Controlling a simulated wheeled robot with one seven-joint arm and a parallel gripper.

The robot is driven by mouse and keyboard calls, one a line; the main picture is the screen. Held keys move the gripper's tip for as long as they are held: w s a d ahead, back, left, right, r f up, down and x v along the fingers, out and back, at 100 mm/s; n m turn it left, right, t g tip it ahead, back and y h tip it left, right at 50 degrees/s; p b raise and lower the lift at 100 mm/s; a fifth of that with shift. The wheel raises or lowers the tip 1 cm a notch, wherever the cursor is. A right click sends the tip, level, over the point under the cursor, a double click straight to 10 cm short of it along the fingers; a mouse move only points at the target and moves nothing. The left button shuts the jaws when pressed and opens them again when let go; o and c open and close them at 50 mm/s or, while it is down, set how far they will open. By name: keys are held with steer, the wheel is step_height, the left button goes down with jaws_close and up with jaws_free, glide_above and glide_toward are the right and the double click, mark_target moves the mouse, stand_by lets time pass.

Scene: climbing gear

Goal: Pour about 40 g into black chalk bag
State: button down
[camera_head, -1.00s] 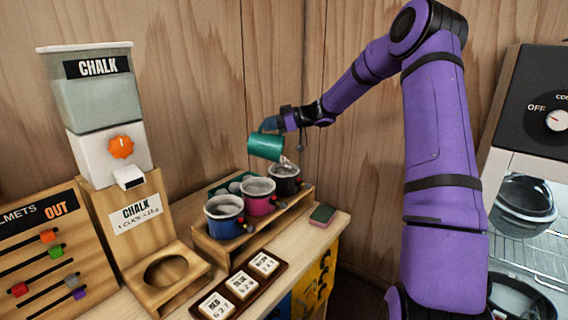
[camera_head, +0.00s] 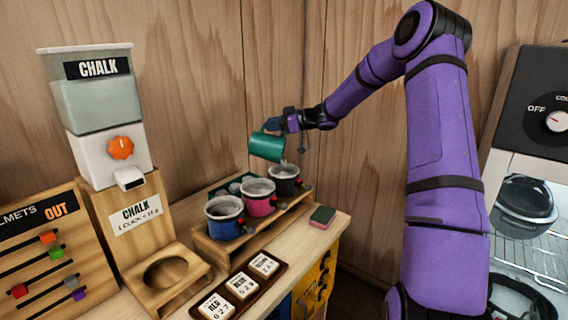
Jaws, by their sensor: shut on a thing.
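My gripper (camera_head: 280,123) is shut on a green cup (camera_head: 267,146) and holds it tilted, its mouth down to the right. The cup is just above and left of the black chalk bag (camera_head: 285,186), at the back right of a wooden rack. A small pale streak of chalk shows between the cup's lip and the bag's opening. Pale chalk shows inside the black bag. The pink bag (camera_head: 259,203) and the blue bag (camera_head: 225,225) stand beside it in the rack, also with pale contents. The cup's inside is hidden.
A chalk dispenser (camera_head: 108,110) with an orange knob stands at left above a wooden stand with a round hole. A tray with number tiles (camera_head: 242,286) lies in front of the rack (camera_head: 285,214). A green and pink sponge (camera_head: 322,217) lies to the right.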

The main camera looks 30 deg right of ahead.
steer(key=shift+s+d+r, duration=0.1)
steer(key=shift+s+d, duration=0.2)
steer(key=shift+d, duration=0.05)
stand_by(0.6)
steer(key=w+a+g+h, duration=0.1)
steer(key=w+a+f+h, duration=0.1)
steer(key=w+a, duration=0.1)
steer(key=shift+a+g, duration=0.25)
steer(key=shift+g, duration=0.15)
steer(key=shift+f, duration=0.1)
